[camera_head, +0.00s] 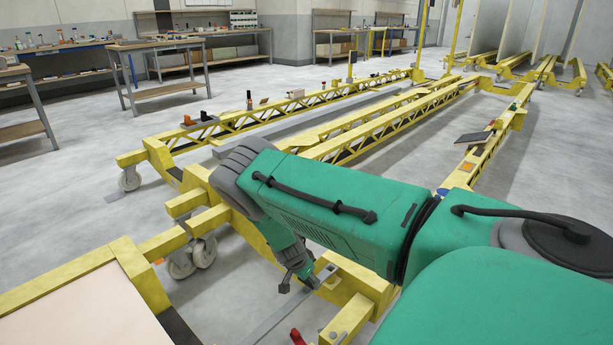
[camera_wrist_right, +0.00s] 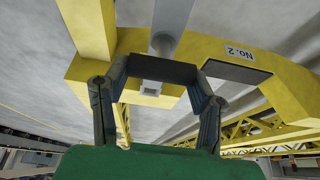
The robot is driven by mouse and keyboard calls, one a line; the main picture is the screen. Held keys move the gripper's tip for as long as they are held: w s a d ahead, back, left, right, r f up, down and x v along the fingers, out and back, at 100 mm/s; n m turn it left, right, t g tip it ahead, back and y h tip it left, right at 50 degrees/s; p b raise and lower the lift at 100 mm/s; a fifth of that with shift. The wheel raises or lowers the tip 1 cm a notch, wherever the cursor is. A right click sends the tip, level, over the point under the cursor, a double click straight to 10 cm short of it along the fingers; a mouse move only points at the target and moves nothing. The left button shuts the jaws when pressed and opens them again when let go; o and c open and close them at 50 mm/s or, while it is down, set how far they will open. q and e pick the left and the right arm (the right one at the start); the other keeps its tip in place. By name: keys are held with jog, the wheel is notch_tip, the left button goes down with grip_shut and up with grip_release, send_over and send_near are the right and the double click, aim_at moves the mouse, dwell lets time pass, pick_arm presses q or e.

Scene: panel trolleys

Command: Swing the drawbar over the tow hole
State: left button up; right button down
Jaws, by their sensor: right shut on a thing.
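A long flat grey drawbar (camera_head: 276,318) runs diagonally beside the yellow end of the near trolley (camera_head: 358,285) in the head view. In the right wrist view the grey bar (camera_wrist_right: 173,28) comes down from the top to a dark crosspiece (camera_wrist_right: 160,69) between my fingers. My right gripper (camera_head: 300,283) is low at the trolley's end, its fingers (camera_wrist_right: 158,82) closed on that part of the drawbar. A small grey piece with a dark mark (camera_wrist_right: 150,89) shows just beyond the crosspiece. I cannot tell whether it is the tow hole. My left gripper is out of view.
A yellow-framed trolley with a pale panel (camera_head: 85,312) stands at the near left. Its casters (camera_head: 190,260) are close to my arm. A "No. 2" label (camera_wrist_right: 240,52) marks a yellow beam. A red part (camera_head: 297,337) sits at the bottom edge. Workbenches (camera_head: 160,65) stand behind.

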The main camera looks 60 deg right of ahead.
jog(key=c, duration=0.6)
grip_release()
jog(key=shift+s+f, duration=0.1)
jog(key=shift+s, duration=0.35)
jog(key=shift+c, duration=0.2)
jog(key=shift+w, duration=0.1)
jog(key=shift+w+r, duration=0.1)
jog(key=shift+r, duration=0.15)
jog(key=v, duration=1.1)
jog(key=shift+r, duration=0.2)
